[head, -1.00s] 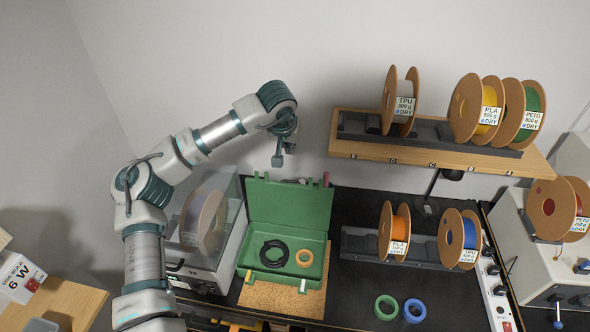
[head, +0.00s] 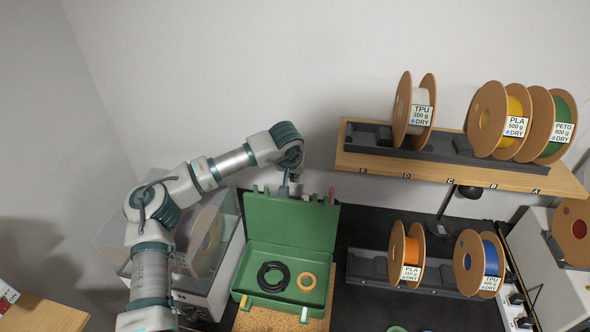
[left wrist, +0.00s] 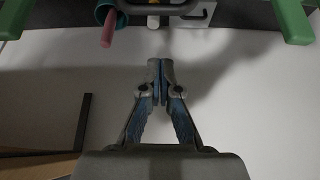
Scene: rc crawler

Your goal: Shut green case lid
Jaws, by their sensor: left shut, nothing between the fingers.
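The green case (head: 238,283) stands open on the bench with its lid (head: 290,222) raised at the back. My right gripper is not in view.
A clear-covered dryer (head: 215,285) stands left of the case. The wooden shelf (head: 365,165) with spools is at the upper right. An orange spool (head: 398,247) and a blue spool (head: 470,262) stand on a lower rack at right. A cork mat (head: 255,321) lies under the case.

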